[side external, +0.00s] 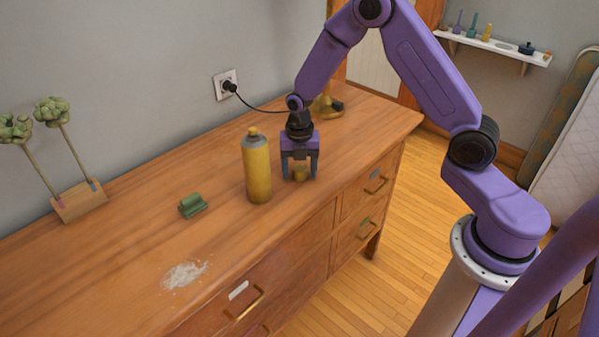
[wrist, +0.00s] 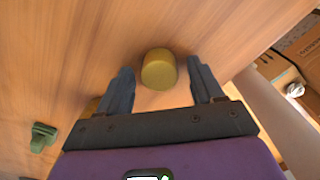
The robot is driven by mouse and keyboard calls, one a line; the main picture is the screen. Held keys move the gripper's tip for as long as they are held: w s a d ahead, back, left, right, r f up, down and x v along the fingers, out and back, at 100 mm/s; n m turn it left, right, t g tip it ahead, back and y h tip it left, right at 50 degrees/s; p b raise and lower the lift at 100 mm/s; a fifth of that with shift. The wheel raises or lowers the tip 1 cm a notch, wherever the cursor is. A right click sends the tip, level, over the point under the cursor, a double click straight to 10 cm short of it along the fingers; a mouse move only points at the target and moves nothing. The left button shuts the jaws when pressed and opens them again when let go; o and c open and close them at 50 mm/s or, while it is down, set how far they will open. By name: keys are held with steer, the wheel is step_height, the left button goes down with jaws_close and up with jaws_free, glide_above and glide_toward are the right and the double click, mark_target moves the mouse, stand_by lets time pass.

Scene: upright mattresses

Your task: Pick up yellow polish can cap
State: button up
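The yellow polish can cap (side external: 300,172) stands on the wooden dresser top, to the right of the yellow polish can. In the wrist view the cap (wrist: 158,70) lies between and a little beyond my two fingertips, with gaps on both sides. My gripper (side external: 300,176) points down over it with its fingers apart; it also shows in the wrist view (wrist: 162,80). The tall yellow polish can (side external: 257,170) stands upright with a grey shoulder and a small yellow top.
The dresser top (side external: 120,250) carries a green block-like object (side external: 192,205), white powder (side external: 185,274) and a wooden stand with two green tree-like pieces (side external: 80,202). A brass-coloured object (side external: 325,107) and a black cord (side external: 262,107) are behind my gripper. The dresser's front edge is close.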

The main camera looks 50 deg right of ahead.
steer(key=c, duration=1)
steer(key=shift+r, duration=0.1)
